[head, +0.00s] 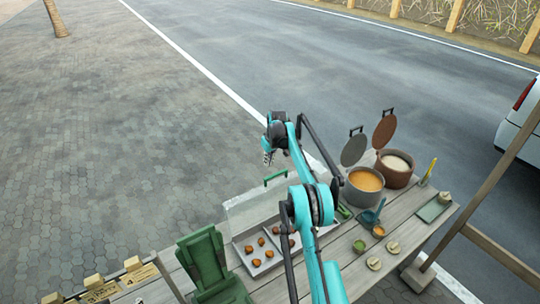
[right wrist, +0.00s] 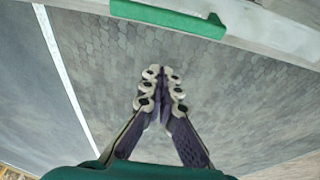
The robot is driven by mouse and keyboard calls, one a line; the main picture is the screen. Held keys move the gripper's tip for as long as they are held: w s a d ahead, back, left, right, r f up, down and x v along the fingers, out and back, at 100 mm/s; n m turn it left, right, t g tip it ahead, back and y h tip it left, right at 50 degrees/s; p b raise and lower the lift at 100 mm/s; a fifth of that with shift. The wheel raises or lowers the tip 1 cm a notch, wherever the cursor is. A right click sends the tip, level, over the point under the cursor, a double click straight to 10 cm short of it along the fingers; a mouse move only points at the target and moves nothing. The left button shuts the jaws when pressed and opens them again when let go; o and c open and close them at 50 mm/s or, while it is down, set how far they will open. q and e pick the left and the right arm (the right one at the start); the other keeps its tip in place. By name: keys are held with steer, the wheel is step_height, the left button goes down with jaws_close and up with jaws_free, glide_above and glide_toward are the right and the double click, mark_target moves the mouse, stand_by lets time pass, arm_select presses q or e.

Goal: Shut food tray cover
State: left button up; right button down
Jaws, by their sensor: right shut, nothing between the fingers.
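The food tray (head: 240,252) stands on the wooden counter with several brown pieces of food in it. Its clear cover (head: 240,212) stands raised at the tray's far side, with a green handle (head: 276,177) along its top edge. My right gripper (head: 267,158) is above and beyond the cover, over the pavement side. In the right wrist view my right gripper (right wrist: 161,74) is shut and empty, its fingertips together. The green handle (right wrist: 168,17) lies at the top of that view, apart from the fingers. My left gripper is not in view. My right arm hides part of the tray.
A grey pot (head: 363,198) and a brown pot (head: 397,182) with lids raised stand to the right. A green chair-like stand (head: 205,262) is left of the tray. A wooden post (head: 490,185) rises at the right. The space beyond the counter is open.

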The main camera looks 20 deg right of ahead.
steer(key=s, duration=0.1)
steer(key=s+f, duration=0.1)
steer(key=s, duration=0.1)
steer(key=shift+s+d+f, duration=0.2)
steer(key=shift+s+f, duration=0.05)
steer(key=shift+f, duration=0.1)
stand_by(0.4)
